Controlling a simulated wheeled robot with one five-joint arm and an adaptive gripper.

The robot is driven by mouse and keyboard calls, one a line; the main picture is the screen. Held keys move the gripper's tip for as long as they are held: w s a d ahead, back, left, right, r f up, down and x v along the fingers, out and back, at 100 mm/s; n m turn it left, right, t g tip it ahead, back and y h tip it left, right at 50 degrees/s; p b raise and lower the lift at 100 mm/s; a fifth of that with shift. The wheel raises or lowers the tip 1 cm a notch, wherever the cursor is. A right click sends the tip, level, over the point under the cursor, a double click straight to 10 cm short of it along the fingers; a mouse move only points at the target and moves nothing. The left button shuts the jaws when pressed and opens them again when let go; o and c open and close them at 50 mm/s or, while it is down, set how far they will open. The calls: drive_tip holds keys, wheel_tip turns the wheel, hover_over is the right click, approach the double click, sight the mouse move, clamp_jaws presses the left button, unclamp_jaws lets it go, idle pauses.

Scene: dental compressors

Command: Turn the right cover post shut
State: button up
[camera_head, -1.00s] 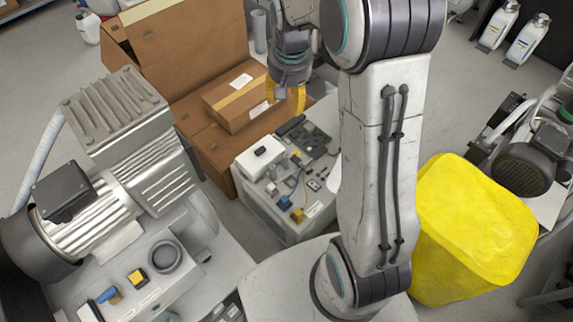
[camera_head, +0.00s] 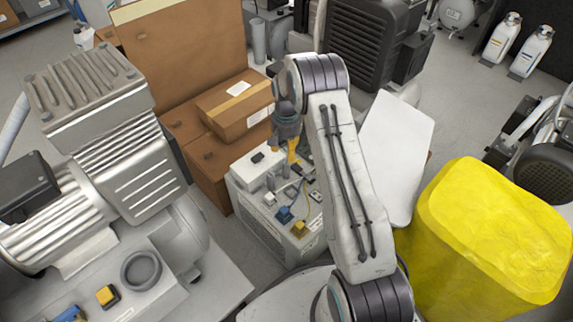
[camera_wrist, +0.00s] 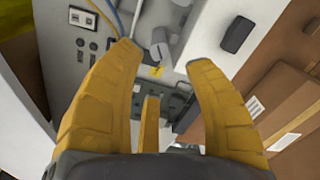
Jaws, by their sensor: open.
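The grey cabinet (camera_head: 262,225) has fittings on its top, including a blue connector (camera_head: 284,214) and a yellow one (camera_head: 299,229). My gripper (camera_head: 292,152) has yellow fingers and is over the far part of this top, partly hidden by my arm. In the wrist view, my open gripper (camera_wrist: 162,56) points at the panel (camera_wrist: 85,20), with nothing held. A short grey post-like part (camera_wrist: 159,40) shows between and just beyond the fingertips, beside a small yellow label (camera_wrist: 157,71). I cannot tell for sure whether it is the right cover post.
Cardboard boxes (camera_head: 236,110) stand behind and left of the cabinet. A large compressor (camera_head: 120,150) fills the left. A yellow covered bin (camera_head: 490,240) stands at right. A blue and a yellow cable run near my left finger in the wrist view. A black handle-like part (camera_wrist: 237,35) sits beyond the right finger.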

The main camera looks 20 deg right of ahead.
sight(286, 162)
drive_tip(key=shift+f+b, duration=1.2)
drive_tip(key=shift+f, duration=2.2)
drive_tip(key=shift+c, duration=0.4)
clamp_jaws()
